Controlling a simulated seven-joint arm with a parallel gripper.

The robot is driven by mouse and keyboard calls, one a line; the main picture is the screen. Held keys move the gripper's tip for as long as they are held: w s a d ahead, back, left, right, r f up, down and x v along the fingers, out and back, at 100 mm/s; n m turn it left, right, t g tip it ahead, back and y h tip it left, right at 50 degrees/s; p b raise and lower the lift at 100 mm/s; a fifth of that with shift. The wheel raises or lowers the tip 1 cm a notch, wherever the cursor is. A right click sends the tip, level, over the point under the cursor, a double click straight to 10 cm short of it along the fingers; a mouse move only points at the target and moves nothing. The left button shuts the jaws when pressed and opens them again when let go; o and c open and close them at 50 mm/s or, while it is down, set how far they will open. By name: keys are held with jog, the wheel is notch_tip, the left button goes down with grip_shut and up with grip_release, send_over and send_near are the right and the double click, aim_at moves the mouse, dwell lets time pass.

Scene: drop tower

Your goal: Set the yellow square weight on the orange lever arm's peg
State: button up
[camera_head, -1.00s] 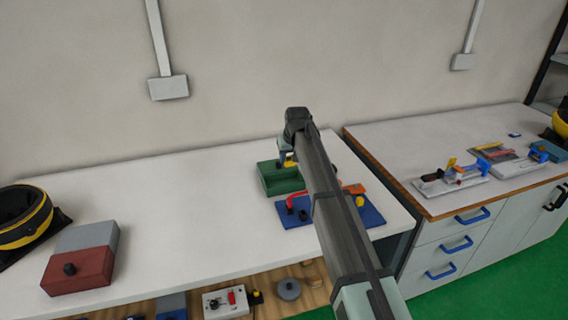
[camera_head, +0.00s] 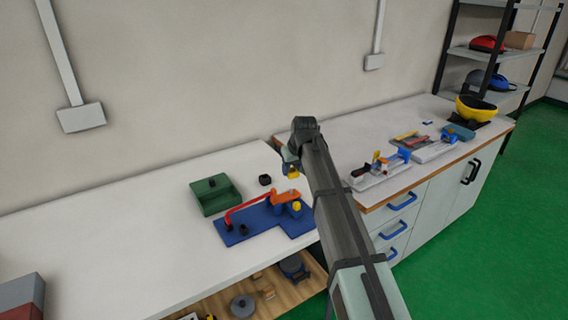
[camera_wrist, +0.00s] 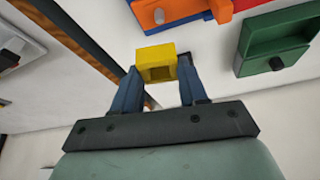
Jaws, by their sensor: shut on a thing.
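The yellow square weight (camera_wrist: 156,64) is held between the two blue-grey fingers of my gripper (camera_wrist: 159,90) in the wrist view. It has a square opening in its face. In the head view my gripper (camera_head: 290,167) hangs above the bench's right end, with the weight (camera_head: 292,174) showing as a yellow patch under it. The orange lever arm (camera_head: 286,197) stands on the blue base (camera_head: 262,224), just below and left of my gripper. A red bar runs left from it. The weight is apart from the lever.
A green tray (camera_head: 215,194) and a small black block (camera_head: 265,180) sit behind the blue base. A second bench (camera_head: 330,127) on the right holds several devices.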

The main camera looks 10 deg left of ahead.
aim_at(289, 191)
jog(key=shift+s+f+n, duration=0.1)
jog(key=shift+s+n, duration=0.3)
jog(key=shift+s, duration=0.05)
jog(key=shift+s+f+n+g+y, duration=0.1)
jog(key=shift+n+g+y, duration=0.2)
jog(key=shift+n, duration=0.3)
jog(key=shift+f, duration=2.85)
jog(key=shift+f, duration=0.5)
jog(key=o, duration=0.9)
jog(key=v, duration=1)
jog(key=shift+r, duration=0.4)
jog(key=shift+s+d, duration=0.1)
jog(key=shift+s, duration=0.05)
